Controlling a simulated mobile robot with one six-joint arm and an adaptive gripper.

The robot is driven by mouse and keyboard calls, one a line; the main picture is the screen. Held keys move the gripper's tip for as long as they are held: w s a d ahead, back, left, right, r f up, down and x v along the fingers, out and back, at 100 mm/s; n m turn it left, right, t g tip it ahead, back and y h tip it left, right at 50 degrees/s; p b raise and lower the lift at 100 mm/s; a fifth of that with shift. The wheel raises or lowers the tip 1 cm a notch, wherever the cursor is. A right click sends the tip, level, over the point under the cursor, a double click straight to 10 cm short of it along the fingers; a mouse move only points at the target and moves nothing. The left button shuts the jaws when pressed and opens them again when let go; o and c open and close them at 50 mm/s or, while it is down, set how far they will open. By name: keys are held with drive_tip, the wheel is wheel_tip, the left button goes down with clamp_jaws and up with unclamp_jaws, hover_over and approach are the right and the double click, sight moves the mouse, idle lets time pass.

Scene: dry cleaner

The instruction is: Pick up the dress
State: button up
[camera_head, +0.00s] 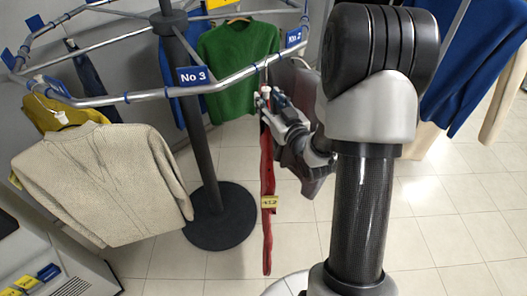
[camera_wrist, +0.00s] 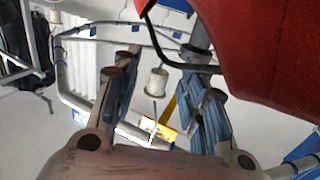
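A red garment (camera_head: 267,165), which looks like the dress, hangs edge-on from the rail with a yellow tag reading 412. In the wrist view its red fabric (camera_wrist: 270,50) fills the upper right, beside a dark curved hanger bar (camera_wrist: 165,58). My gripper (camera_head: 270,98) is near the top of the garment, just below the rail. In the wrist view my gripper (camera_wrist: 160,62) has its two fingers apart. A white cylinder (camera_wrist: 157,82) shows in the gap between them. I cannot tell whether the fingers touch the hanger.
The grey hanging rail (camera_head: 140,96) curves around a dark post with a round base (camera_head: 220,218). A beige sweater (camera_head: 100,185), a green sweater (camera_head: 237,65) and other clothes hang close by. Blue garments (camera_head: 470,60) hang at right. Tiled floor is clear at lower right.

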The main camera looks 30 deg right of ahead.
drive_tip(key=shift+s, duration=0.1)
drive_tip(key=shift+c, duration=0.7)
clamp_jaws()
drive_tip(key=shift+r, duration=0.1)
